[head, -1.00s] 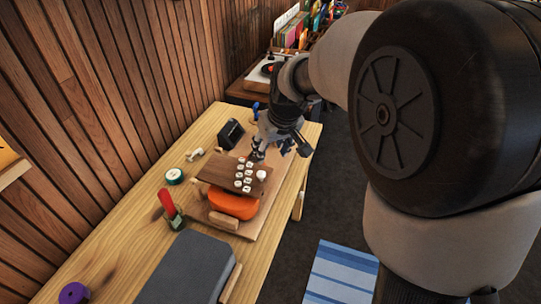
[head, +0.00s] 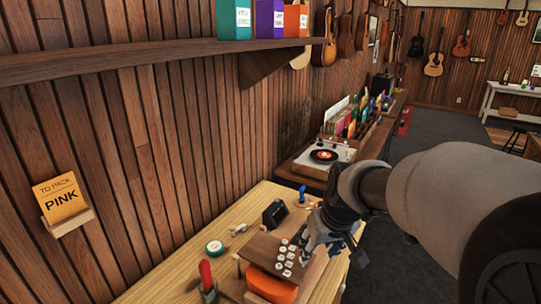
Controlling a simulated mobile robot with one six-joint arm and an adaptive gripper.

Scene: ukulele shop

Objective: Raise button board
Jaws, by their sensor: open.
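The button board (head: 267,249) is a dark brown wooden plate with several white round buttons (head: 285,256) near its right side. It sits above an orange rounded thing (head: 270,287) on the light wooden bench. My gripper (head: 313,243) is at the right end of the board, close beside the buttons. Its fingers are small and partly hidden by its own body, and I cannot tell whether they touch the board. The lower part of the orange thing is cut off by the picture's bottom edge.
A green-and-white round roll (head: 214,248), a black box (head: 275,213) and a red-handled tool (head: 206,275) are on the bench. A turntable (head: 323,156) stands beyond. A card reading "TO PACK PINK" (head: 60,199) hangs on the wall below a shelf (head: 150,50) with coloured boxes.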

